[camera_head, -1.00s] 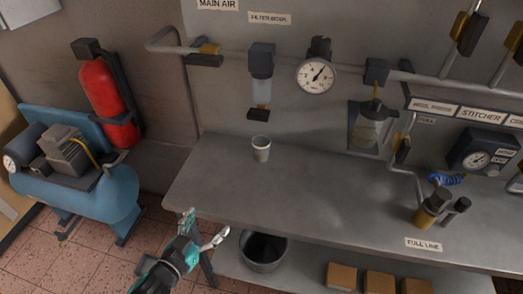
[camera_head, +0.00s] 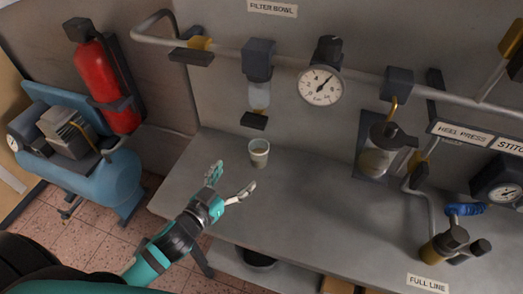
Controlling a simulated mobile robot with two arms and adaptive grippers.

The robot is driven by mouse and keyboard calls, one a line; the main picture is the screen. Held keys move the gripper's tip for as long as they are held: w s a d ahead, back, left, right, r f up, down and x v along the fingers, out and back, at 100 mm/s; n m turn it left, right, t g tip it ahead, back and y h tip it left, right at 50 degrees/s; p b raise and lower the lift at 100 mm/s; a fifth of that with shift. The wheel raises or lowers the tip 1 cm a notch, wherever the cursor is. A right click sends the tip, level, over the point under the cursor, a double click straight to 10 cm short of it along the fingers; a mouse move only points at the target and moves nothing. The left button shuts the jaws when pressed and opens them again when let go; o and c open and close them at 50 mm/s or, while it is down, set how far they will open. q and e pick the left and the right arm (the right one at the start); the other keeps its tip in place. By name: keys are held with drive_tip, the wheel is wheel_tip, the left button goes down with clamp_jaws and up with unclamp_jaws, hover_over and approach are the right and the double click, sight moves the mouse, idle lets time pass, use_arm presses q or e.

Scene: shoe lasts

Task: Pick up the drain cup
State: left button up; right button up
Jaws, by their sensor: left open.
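The drain cup (camera_head: 259,153) is a small pale cup standing upright on the grey bench (camera_head: 320,215). It stands below the filter bowl (camera_head: 259,92), which hangs from the wall pipe. My left gripper (camera_head: 230,182) is open and empty over the bench's front left part. It is in front of the cup and a little to its left, with its fingers apart from the cup. My right gripper is not in view.
A pressure gauge (camera_head: 320,86) and a glass-bowled unit (camera_head: 381,155) are on the wall behind the bench. A valve fitting with a blue handle (camera_head: 464,210) stands at the right. A blue compressor (camera_head: 85,165) and a red extinguisher (camera_head: 101,85) are at the left.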

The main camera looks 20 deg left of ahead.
sight(254, 153)
use_arm(q)
drive_tip(key=p+x, duration=0.1)
drive_tip(key=x, duration=0.5)
drive_tip(key=shift+r, duration=0.15)
drive_tip(key=x, duration=0.3)
drive_tip(key=shift+p, duration=0.35)
drive_tip(key=shift+w, duration=0.2)
drive_tip(key=x, duration=0.1)
drive_tip(key=p+x, duration=0.1)
drive_tip(key=x, duration=0.2)
drive_tip(key=shift+w+a+p, duration=0.2)
drive_tip(key=shift+w+p, duration=0.1)
drive_tip(key=shift+w+d, duration=0.1)
drive_tip(key=shift+w, duration=0.2)
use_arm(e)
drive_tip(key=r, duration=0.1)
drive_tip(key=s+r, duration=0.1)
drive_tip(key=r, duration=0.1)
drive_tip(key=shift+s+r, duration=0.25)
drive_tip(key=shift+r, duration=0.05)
use_arm(q)
drive_tip(key=shift+s, duration=0.1)
drive_tip(key=shift+c, duration=0.3)
drive_tip(key=c, duration=1.2)
